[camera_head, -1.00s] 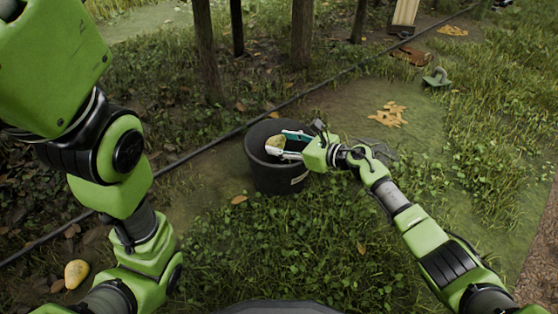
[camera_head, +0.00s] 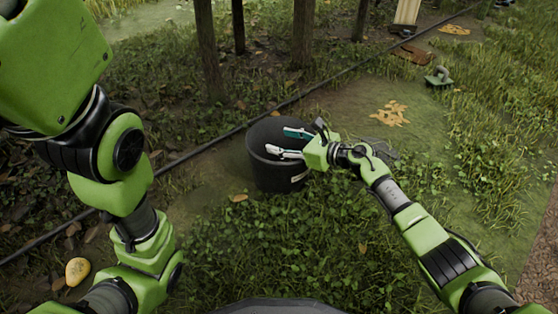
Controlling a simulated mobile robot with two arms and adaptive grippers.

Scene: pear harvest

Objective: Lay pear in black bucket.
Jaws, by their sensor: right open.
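The black bucket (camera_head: 268,178) stands upright on the ground near the middle of the view. My right gripper (camera_head: 278,140) reaches over its mouth from the right. Its two fingers are spread apart, and nothing shows between them. The inside of the bucket is dark, and no pear can be made out in it. A yellow pear (camera_head: 77,271) lies on the ground at the lower left, beside my left arm. My left gripper is out of view.
A dark hose (camera_head: 205,147) runs diagonally across the ground behind the bucket. Tree trunks (camera_head: 302,35) stand beyond it. A green-grey object (camera_head: 438,77) and orange-brown pieces (camera_head: 389,114) lie at the right. Grass in front of the bucket is clear.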

